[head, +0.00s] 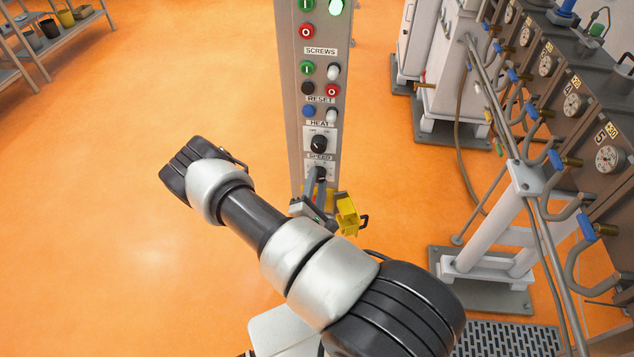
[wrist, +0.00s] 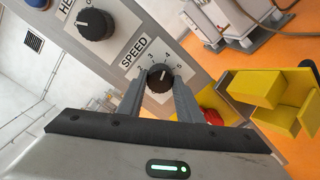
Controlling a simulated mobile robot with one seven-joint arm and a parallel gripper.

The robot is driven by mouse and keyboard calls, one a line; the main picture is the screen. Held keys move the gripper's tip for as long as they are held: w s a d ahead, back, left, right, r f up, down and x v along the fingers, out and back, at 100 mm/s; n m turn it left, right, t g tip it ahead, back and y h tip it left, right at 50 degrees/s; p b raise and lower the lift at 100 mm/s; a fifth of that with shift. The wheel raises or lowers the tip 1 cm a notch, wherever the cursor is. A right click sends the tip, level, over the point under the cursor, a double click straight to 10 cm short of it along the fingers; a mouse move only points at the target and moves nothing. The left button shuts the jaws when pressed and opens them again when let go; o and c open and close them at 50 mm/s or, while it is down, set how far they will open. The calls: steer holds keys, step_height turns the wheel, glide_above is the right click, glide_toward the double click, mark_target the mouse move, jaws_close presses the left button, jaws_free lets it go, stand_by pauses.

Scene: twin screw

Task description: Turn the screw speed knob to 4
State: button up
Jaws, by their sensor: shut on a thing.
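The black screw speed knob (wrist: 160,79) sits on the grey panel under the label SPEED in the wrist view. Numbers are printed around its upper side. Its white pointer line points up and slightly right in that view, roughly toward the 4; the exact setting is hard to read. My gripper (wrist: 159,84) is shut on the knob, one grey finger on each side. In the head view my gripper (head: 317,186) is at the low end of the tall control column (head: 296,120), and mostly covers the knob there.
The black HEAT knob (head: 319,143) is just above the speed knob, with several push buttons higher up. A yellow bracket (wrist: 262,90) and a red part (wrist: 209,117) are close to the right finger.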

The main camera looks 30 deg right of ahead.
steer(key=o, duration=1)
steer(key=shift+o, duration=0.2)
steer(key=shift+s, duration=0.1)
steer(key=b+v, duration=0.2)
steer(key=v, duration=1.5)
steer(key=shift+a, duration=0.2)
